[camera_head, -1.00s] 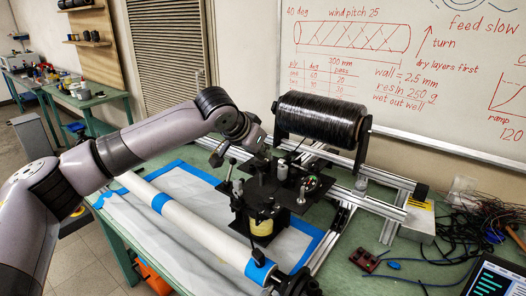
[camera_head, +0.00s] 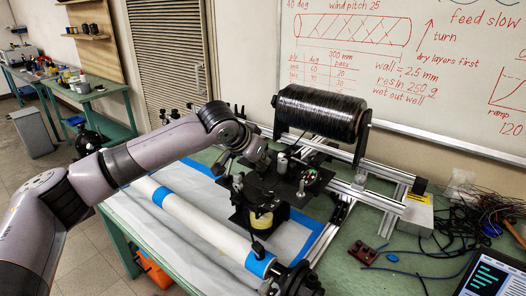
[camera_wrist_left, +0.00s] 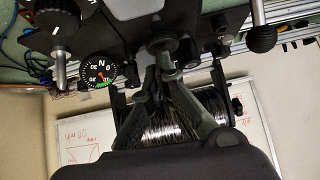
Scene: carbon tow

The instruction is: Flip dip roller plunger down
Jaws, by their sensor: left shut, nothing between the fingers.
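The black dip-roller carriage (camera_head: 262,190) sits on the rails over the bench, with a yellowish cup (camera_head: 262,218) under it. Its round dial (camera_head: 311,177) is at the right; the dial (camera_wrist_left: 98,70) also shows in the left wrist view. A silver-tipped lever (camera_wrist_left: 60,68) hangs left of the dial, and a black ball knob (camera_wrist_left: 262,38) is at the right. I cannot tell for sure which part is the plunger. My left gripper (camera_head: 266,160) is at the carriage's top; its fingers (camera_wrist_left: 163,48) are shut and empty, their tips close to the carriage's underside-looking edge. Contact is unclear. My right gripper is not in view.
A black tow spool (camera_head: 320,113) stands behind the carriage on metal rails (camera_head: 355,190). A white tube with blue bands (camera_head: 205,228) lies in front. A whiteboard (camera_head: 400,60) is behind.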

